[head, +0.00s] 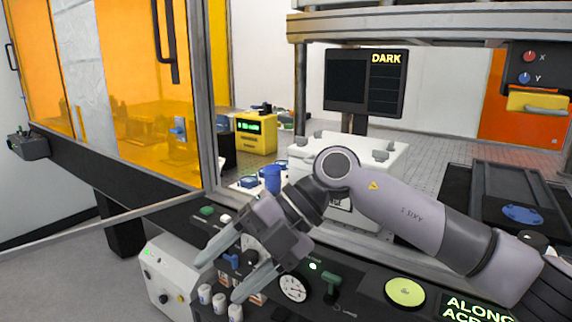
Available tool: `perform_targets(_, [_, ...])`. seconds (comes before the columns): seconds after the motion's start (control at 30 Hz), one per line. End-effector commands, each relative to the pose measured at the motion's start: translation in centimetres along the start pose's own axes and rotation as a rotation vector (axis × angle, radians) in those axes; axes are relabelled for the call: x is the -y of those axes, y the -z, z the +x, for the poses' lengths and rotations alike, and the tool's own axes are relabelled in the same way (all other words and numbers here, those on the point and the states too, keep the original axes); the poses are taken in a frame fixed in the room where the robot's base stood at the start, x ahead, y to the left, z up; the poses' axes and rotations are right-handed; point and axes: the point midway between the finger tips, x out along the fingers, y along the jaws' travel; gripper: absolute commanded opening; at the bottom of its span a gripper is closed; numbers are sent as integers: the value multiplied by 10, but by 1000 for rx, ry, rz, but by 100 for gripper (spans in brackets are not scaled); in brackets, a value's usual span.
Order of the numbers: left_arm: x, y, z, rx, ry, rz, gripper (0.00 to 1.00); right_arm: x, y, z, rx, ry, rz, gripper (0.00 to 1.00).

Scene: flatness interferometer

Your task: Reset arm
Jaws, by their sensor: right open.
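My right arm (400,208) comes in from the lower right and bends at a raised joint near the middle of the head view. My right gripper (222,277) points down and left, with its two pale fingers spread apart and nothing between them. It is over the front left part of the dark control panel, and I cannot tell its exact height above it. The arm hides part of the white machine block (385,147) behind it. My left gripper is not in view.
An orange-glazed door (150,130) stands at left. A monitor (347,84) reads "DARK". A yellow device (256,134) sits farther back.

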Motion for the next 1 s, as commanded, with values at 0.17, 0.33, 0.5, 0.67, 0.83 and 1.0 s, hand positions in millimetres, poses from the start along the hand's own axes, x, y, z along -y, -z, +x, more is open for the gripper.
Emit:
perform_targets(0.17, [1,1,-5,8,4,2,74,-18,18,23,-121,-341,28,64])
perform_targets(0.33, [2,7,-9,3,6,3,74,-29,23,21,-162,-664,105,64])
perform_targets(0.5, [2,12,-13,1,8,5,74,-26,14,6,-136,-967,234,64])
perform_targets(0.67, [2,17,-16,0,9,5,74,-3,-3,-12,-59,-1219,402,64])
perform_targets(0.83, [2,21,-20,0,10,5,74,44,-23,-28,74,-1432,620,64])
perform_targets(1.0, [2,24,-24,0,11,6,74,113,-36,-35,246,-1579,877,64])
